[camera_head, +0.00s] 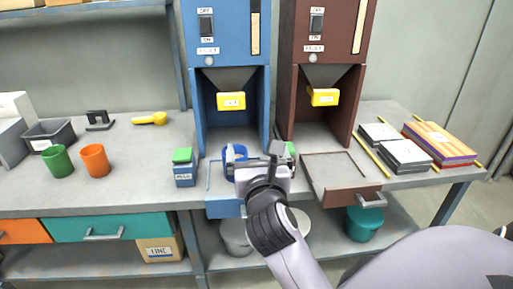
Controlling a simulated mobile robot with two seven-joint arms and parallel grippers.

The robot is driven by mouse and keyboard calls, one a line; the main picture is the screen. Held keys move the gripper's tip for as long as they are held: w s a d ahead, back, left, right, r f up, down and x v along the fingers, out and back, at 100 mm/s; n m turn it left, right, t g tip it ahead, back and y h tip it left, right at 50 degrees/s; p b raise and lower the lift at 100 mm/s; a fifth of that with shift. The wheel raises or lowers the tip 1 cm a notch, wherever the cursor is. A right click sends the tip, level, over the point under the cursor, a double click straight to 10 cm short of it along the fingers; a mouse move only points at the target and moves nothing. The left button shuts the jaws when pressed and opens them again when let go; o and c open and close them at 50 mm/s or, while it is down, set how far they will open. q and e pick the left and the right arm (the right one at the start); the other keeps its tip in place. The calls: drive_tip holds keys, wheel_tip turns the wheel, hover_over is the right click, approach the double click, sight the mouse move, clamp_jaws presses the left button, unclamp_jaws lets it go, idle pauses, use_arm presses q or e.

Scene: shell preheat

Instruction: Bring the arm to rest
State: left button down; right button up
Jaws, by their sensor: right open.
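My right arm comes in from the lower right. Its gripper (256,156) is open, with its fingers apart in front of the blue machine (228,20). A blue round thing (228,162), perhaps a cup, shows partly behind the left finger; I cannot tell whether they touch. A green-topped thing behind the right finger is mostly hidden. My left gripper is not in view.
A brown machine (328,20) stands right of the blue one, with an open brown tray (335,170) before it. A green-capped blue box (184,173), green cup (57,161) and orange cup (95,160) stand left. Grey slabs (404,155) lie right.

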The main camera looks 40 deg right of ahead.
idle(0.6)
drive_tip(key=s+a+f+n+t+y+p, duration=0.25)
drive_tip(key=a+f+n+y, duration=0.35)
drive_tip(key=n, duration=1)
drive_tip(key=s+a+f+n+t+y+p, duration=0.1)
drive_tip(key=s+a+f+n+y, duration=0.35)
drive_tip(key=n, duration=1.25)
drive_tip(key=s+f+n+g, duration=0.4)
drive_tip(key=f+n, duration=0.1)
drive_tip(key=f, duration=0.4)
drive_tip(key=s+f+n+g+y, duration=0.1)
drive_tip(key=s+f+n+g, duration=0.3)
drive_tip(key=f, duration=0.5)
drive_tip(key=s+a+n, duration=0.1)
drive_tip(key=n, duration=0.1)
drive_tip(key=shift+n+p, duration=0.3)
drive_tip(key=shift+p, duration=0.05)
